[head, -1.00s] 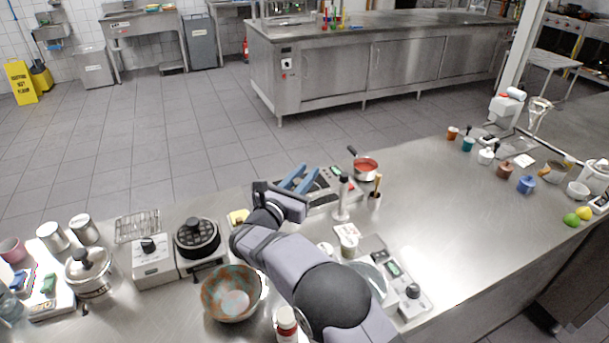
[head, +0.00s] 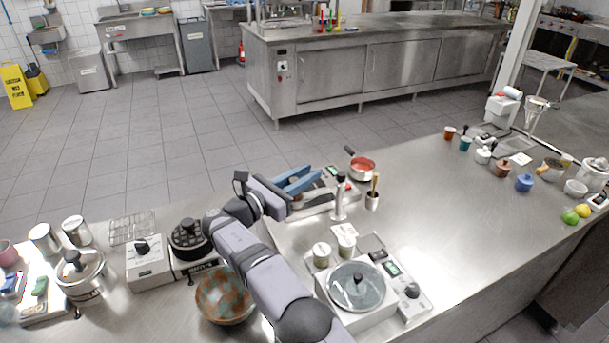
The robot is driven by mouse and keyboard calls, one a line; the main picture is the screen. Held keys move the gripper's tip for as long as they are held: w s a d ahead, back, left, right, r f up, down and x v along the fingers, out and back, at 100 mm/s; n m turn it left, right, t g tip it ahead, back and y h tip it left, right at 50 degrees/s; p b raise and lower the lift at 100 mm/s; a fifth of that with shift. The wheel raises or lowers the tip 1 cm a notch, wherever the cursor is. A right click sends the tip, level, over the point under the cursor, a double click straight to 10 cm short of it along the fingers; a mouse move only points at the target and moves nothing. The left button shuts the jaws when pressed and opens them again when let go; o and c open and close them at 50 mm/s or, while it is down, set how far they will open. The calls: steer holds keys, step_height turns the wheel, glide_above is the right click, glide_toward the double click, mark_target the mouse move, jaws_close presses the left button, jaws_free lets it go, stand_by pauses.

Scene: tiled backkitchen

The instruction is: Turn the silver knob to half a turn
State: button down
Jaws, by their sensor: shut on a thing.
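The fingers lie close together, shut on the silver knob. The knob itself is hidden by the fingers and too small to make out, so its angle cannot be read.
A red-filled saucepan (head: 361,168) and a silver upright dispenser (head: 339,200) stand right of my gripper. The counter's middle right is clear.

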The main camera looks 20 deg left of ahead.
steer(key=shift+r, duration=0.1)
stand_by(0.3)
steer(key=c, duration=1.6)
jaws_free()
steer(key=shift+o, duration=0.2)
steer(key=shift+s, duration=0.1)
steer(key=b+v, duration=0.2)
steer(key=v, duration=0.5)
steer(key=shift+s+a, duration=0.1)
